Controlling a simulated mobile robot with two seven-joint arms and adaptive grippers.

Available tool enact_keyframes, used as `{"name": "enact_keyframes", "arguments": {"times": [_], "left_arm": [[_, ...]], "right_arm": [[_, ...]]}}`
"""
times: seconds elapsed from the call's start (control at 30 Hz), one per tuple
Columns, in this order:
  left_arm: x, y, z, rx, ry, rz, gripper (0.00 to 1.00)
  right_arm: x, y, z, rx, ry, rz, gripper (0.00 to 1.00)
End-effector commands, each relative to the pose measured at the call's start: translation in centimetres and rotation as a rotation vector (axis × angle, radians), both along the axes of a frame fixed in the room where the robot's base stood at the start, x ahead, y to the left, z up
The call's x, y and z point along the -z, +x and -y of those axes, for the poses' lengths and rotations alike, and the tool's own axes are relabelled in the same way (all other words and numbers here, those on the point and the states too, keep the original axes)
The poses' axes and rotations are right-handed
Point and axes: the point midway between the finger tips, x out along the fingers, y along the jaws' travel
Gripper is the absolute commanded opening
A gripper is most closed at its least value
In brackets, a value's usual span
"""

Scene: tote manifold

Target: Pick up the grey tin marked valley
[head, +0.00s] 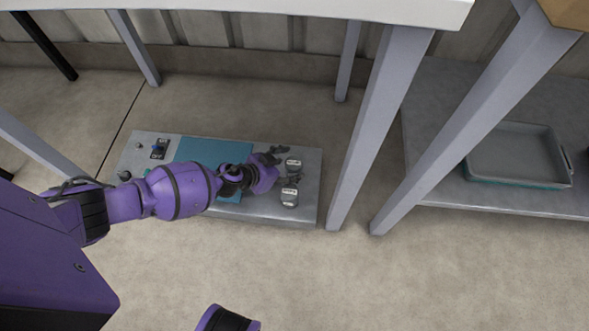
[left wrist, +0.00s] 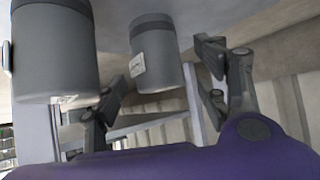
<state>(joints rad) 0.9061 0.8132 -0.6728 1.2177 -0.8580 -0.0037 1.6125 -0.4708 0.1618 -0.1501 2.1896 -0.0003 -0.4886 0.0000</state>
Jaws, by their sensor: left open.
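Two grey tins with pale labels stand at the right end of a low grey platform (head: 255,214): a far tin (head: 293,164) and a near tin (head: 289,197). I cannot read which is marked valley. My left gripper (head: 285,165) is open, its fingers reaching toward the far tin from the left. In the left wrist view a tin (left wrist: 153,52) with a partly seen label shows between the open fingers (left wrist: 160,70). Contact cannot be told. The other tin (left wrist: 52,55) looms large at the left, outside the fingers. My right gripper is not in view.
A white tabletop (head: 300,8) overhangs the platform, with a grey leg (head: 378,130) just right of it. A blue mat (head: 213,150) and a small dark holder (head: 160,149) lie on the platform. A grey tray (head: 515,155) sits on a shelf at right.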

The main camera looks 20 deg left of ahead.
Motion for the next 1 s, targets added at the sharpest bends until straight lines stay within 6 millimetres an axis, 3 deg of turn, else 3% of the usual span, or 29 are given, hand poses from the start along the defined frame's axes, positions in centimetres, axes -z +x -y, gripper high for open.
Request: {"name": "enact_keyframes", "arguments": {"times": [0.13,0.43,0.83,1.0], "left_arm": [[1.5,1.5,0.9,0.000,-0.001,-0.001,0.66],[1.6,1.9,1.1,0.001,-0.001,0.001,0.66],[1.6,1.9,1.1,0.001,-0.001,0.001,0.15],[1.5,1.9,1.1,0.001,-0.001,0.001,0.13]], "right_arm": [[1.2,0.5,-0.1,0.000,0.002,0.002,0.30],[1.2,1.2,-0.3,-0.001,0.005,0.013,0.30],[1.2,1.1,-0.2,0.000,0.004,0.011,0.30],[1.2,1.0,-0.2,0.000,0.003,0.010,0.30]]}}
